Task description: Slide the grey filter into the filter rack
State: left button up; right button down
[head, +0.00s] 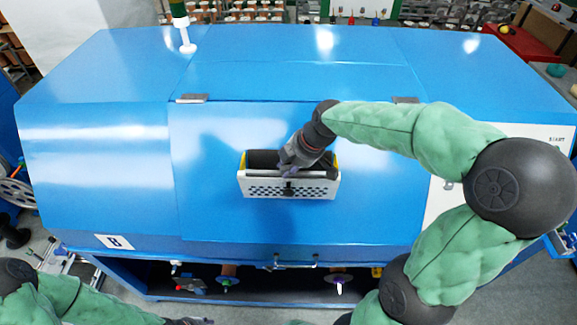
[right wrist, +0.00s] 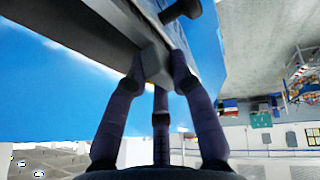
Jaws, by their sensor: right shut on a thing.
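The filter rack (head: 262,191) is a white, perforated, box-like holder with yellow ends on the front of the blue machine. My right gripper (head: 288,167) is at its upper edge, fingers down. In the right wrist view the fingers (right wrist: 157,68) are shut on a small grey block at the edge of a long grey piece (right wrist: 110,28), which I take for the grey filter. A dark knob (right wrist: 180,8) sits beside it. How far the filter is inside the rack is hidden by my gripper. My left gripper (head: 188,321) barely shows at the bottom edge.
The blue machine (head: 100,130) fills the middle, with its hinged front cover around the rack. A metal handle (head: 290,262) is below. An open lower shelf holds several pulley-like parts (head: 228,275). A white panel (head: 520,165) is at right. Stocked shelves stand behind.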

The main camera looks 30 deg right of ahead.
jog(key=shift+s+a+r+p, duration=0.15)
jog(key=shift+r+p, duration=0.2)
jog(key=shift+r, duration=0.5)
jog(key=shift+s+a+r+p, duration=0.1)
jog(key=shift+r+p, duration=0.25)
jog(key=shift+r, duration=0.45)
jog(key=shift+d, duration=0.2)
dwell(0.5)
jog(key=shift+r, duration=0.1)
jog(key=shift+s+a+r+p, duration=0.15)
jog(key=shift+r+p, duration=0.3)
jog(key=shift+r, duration=0.5)
jog(key=shift+s+a+r+p, duration=0.15)
jog(key=shift+r+p, duration=0.25)
jog(key=shift+r, duration=0.5)
jog(key=shift+r, duration=0.15)
jog(key=shift+s+a+r+p, duration=0.15)
jog(key=shift+r+p, duration=0.1)
jog(key=shift+r, duration=0.35)
jog(key=shift+s+r+p, duration=0.1)
jog(key=shift+r+p, duration=0.1)
jog(key=shift+r, duration=0.4)
jog(key=shift+s+a+r+p, duration=0.15)
jog(key=shift+r+p, duration=0.1)
jog(key=shift+r, duration=0.35)
jog(key=shift+d+r, duration=0.1)
